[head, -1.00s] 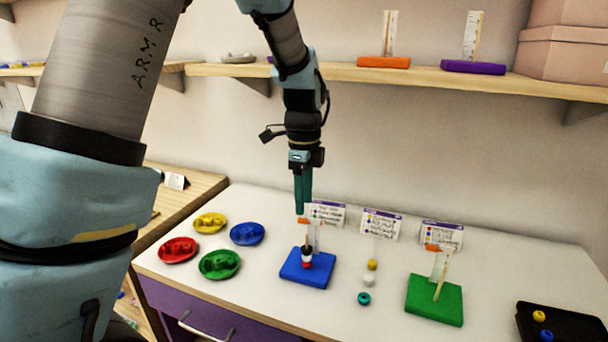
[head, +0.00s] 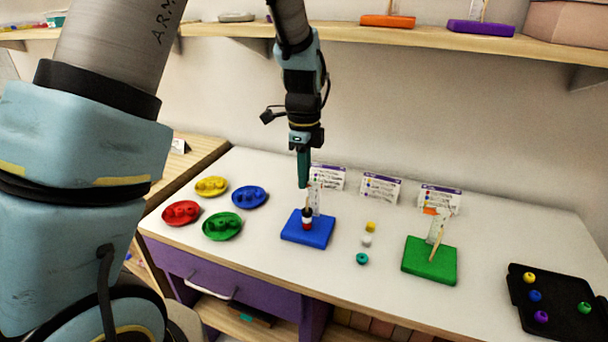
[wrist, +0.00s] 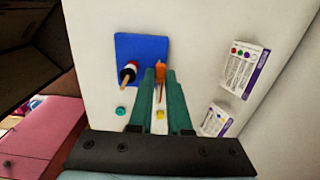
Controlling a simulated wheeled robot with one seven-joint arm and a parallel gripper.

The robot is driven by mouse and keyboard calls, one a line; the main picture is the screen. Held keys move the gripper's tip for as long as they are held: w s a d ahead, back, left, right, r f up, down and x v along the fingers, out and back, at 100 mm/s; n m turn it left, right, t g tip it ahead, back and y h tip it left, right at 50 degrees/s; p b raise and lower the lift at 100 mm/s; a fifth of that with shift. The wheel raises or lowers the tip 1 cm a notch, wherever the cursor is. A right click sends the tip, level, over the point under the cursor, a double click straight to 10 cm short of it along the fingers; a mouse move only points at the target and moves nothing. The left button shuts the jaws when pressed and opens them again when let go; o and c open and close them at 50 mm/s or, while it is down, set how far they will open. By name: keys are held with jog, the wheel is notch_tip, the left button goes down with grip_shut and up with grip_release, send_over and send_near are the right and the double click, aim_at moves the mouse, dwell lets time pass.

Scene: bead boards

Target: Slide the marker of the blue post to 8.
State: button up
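The blue post's base (head: 308,229) stands on the white table, with black, white and red beads (head: 307,217) on its peg. A clear upright scale (head: 316,198) rises behind the peg. My gripper (head: 303,186) points down at the top of this scale. In the wrist view the orange marker (wrist: 160,71) shows between the two green fingertips (wrist: 160,76), which look slightly apart, with narrow gaps beside it. In the head view the marker is hidden at my fingertips. The scale's numbers are too small to read.
Loose yellow, white and teal beads (head: 362,259) lie right of the blue base. The green post's base (head: 429,261) stands farther right, then a black bead tray (head: 520,293). Several coloured dishes (head: 222,228) lie left. Upright cards (head: 380,188) stand behind.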

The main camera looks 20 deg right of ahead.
grip_shut()
jog(key=shift+f, duration=0.15)
jog(key=shift+f+b, duration=0.3)
jog(key=shift+f, duration=0.05)
jog(key=o, duration=0.6)
grip_release()
jog(key=shift+r, duration=0.1)
